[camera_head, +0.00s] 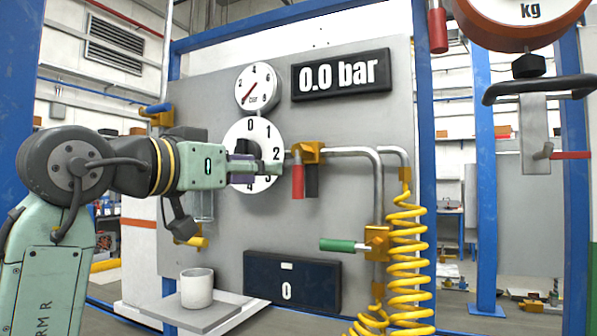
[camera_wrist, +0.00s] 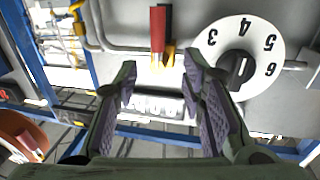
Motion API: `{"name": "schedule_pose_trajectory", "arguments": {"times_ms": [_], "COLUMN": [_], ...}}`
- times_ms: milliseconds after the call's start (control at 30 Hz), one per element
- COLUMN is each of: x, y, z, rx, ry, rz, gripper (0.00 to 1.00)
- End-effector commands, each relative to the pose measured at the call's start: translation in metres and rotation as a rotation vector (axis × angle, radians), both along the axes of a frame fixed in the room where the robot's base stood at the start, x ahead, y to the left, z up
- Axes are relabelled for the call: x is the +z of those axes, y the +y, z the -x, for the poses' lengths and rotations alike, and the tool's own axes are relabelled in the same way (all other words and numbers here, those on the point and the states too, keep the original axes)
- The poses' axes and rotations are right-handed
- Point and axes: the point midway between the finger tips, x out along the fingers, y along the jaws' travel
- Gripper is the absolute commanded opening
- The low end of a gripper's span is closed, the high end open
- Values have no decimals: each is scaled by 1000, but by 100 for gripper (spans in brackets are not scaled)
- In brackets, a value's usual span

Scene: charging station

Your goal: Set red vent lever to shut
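The red lever (camera_head: 297,182) hangs straight down from a yellow valve body (camera_head: 309,153) on the grey panel, with a black handle (camera_head: 312,181) beside it. I take this as the vent lever; no label shows. In the wrist view the red lever (camera_wrist: 157,32) is ahead of the fingers, pointing up in that picture. My gripper (camera_head: 277,168) is just left of the red lever in the head view. In the wrist view my gripper (camera_wrist: 158,80) is open, with an empty gap between its padded fingers. No contact with the lever is visible.
A numbered white dial (camera_head: 266,133) is partly hidden behind my gripper. A display (camera_head: 341,75) reads 0.0 bar. Bent grey pipes (camera_head: 371,165), a green lever (camera_head: 337,245) and a yellow coiled hose (camera_head: 406,250) are to the right. A white cup (camera_head: 197,287) stands below left.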

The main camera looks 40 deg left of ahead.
Motion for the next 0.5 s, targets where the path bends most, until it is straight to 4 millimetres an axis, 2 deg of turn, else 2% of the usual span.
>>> {"name": "schedule_pose_trajectory", "arguments": {"times_ms": [167, 500], "x": [-2, -1], "y": [-2, 1], "z": [-14, -77], "rx": [-11, -10], "ry": [30, 27], "rz": [6, 5], "gripper": [37, 37]}}
